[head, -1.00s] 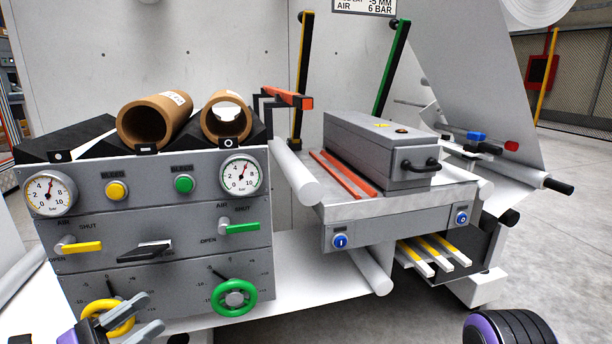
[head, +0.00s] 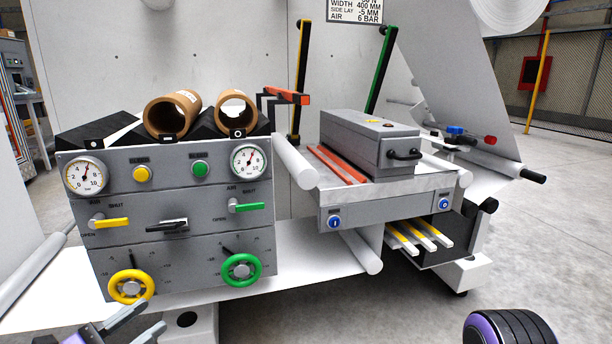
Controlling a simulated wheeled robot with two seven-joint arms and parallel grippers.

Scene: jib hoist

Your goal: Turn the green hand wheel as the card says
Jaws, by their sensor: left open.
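The green hand wheel (head: 241,269) sits low on the right of the grey control panel (head: 180,180). A dark pointer above it lies on a printed scale and leans up and left. The yellow hand wheel (head: 131,287) is to its left. The card (head: 355,10) hangs at the top edge, partly cut off; it reads WIDTH 400 MM, SIDE LAY -5 MM, AIR 6 BAR. My left gripper (head: 139,322) is open at the bottom left, below the yellow wheel and apart from the green one.
Yellow (head: 111,223) and green (head: 249,207) valve levers, a black handle (head: 174,226), buttons and two gauges share the panel. Cardboard cores (head: 172,114) rest on top. A grey machine box (head: 370,145) stands to the right. A white web sheet passes below the panel.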

